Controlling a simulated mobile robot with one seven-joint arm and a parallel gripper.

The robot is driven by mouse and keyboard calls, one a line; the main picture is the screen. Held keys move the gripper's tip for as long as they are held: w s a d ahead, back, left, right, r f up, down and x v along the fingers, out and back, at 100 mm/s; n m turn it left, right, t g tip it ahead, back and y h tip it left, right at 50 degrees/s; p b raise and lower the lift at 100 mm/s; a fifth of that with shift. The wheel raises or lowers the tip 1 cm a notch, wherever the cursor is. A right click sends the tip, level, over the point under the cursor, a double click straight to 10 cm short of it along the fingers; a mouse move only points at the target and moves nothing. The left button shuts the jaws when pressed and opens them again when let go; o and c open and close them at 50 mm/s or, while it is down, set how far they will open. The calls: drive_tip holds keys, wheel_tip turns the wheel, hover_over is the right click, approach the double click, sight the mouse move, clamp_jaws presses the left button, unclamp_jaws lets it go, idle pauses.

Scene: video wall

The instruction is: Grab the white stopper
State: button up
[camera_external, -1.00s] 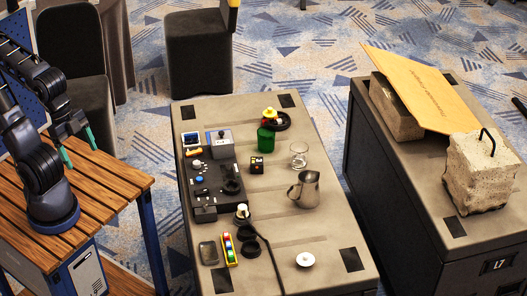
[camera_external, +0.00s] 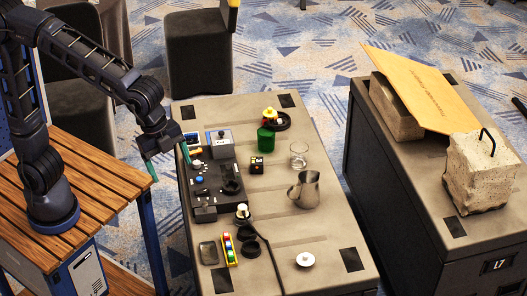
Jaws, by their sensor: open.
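The white stopper (camera_external: 305,260) is a small round disc with a knob on top. It lies flat near the front right corner of the grey table (camera_external: 300,228), and nothing touches it. My gripper (camera_external: 168,164) has green fingertips spread apart and is open and empty. It hangs by the table's left edge, near the back left, well apart from the stopper.
A steel pitcher (camera_external: 306,190) stands behind the stopper, with a clear glass (camera_external: 299,155) farther back. A dark control panel (camera_external: 214,188) lies along the left side. A black cord (camera_external: 270,262) runs left of the stopper. The table around the stopper is bare.

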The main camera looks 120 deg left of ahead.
drive_tip(key=w+a+f+m, duration=0.2)
drive_tip(key=w+a+f, duration=0.5)
drive_tip(key=w, duration=0.4)
drive_tip(key=m+g+h, duration=0.1)
drive_tip(key=m+g, duration=0.2)
drive_tip(key=m, duration=0.2)
hover_over(308, 260)
wheel_tip(308, 260, down, 29)
drive_tip(key=shift+s+a+f, duration=0.1)
drive_tip(key=shift+s+f, duration=0.1)
drive_tip(key=shift+f, duration=0.35)
drive_tip(key=f, duration=1)
drive_tip(key=shift+w, duration=0.2)
drive_tip(key=c, duration=1.1)
